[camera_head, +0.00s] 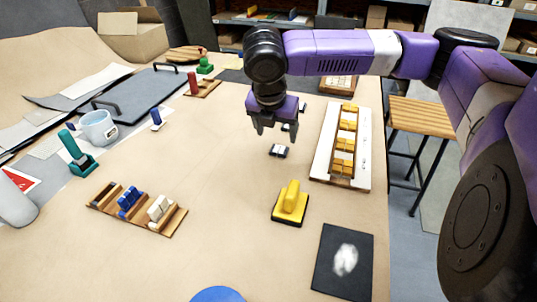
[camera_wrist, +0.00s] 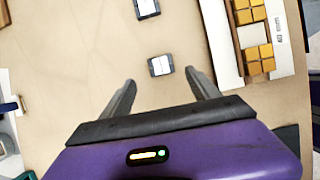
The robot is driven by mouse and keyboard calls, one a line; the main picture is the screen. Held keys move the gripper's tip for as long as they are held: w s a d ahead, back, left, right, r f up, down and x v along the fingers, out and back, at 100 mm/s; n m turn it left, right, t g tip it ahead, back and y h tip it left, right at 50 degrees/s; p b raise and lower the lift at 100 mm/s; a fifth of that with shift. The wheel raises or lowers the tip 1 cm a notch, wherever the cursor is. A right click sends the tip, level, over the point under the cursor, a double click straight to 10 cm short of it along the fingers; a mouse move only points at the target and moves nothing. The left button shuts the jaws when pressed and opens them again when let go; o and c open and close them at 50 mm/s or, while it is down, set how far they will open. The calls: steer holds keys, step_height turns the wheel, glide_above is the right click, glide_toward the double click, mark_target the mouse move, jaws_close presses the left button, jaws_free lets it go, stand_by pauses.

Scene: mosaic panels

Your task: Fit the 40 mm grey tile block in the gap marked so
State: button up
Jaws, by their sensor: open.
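A small grey-white tile block on a dark base (camera_head: 278,151) lies on the table below my gripper (camera_head: 275,132). In the wrist view, a pale two-part block (camera_wrist: 160,65) lies between and beyond my open fingertips (camera_wrist: 165,85), and a similar block (camera_wrist: 147,8) lies at the top edge. Their sizes cannot be read. My gripper is open, empty and above the table. The white mosaic panel (camera_head: 322,150) to the right holds yellow-orange tiles in a wooden channel. The wrist view shows a gap (camera_wrist: 250,37) between tile groups beside a small printed label (camera_wrist: 278,28).
A yellow-handled tool (camera_head: 290,203) and a dark mat with a white patch (camera_head: 344,262) lie nearer. A wooden rack (camera_head: 137,210) with blue and cream pieces stands left. A mug (camera_head: 99,128) is farther left.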

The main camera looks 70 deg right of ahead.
mark_target(280, 148)
steer(key=shift+s+d+f, duration=0.1)
steer(key=shift+d+f, duration=0.1)
steer(key=shift+f, duration=0.2)
steer(key=shift+x, duration=3.5)
steer(key=shift+d+r, duration=0.1)
steer(key=c, duration=1.5)
steer(key=shift+r, duration=0.1)
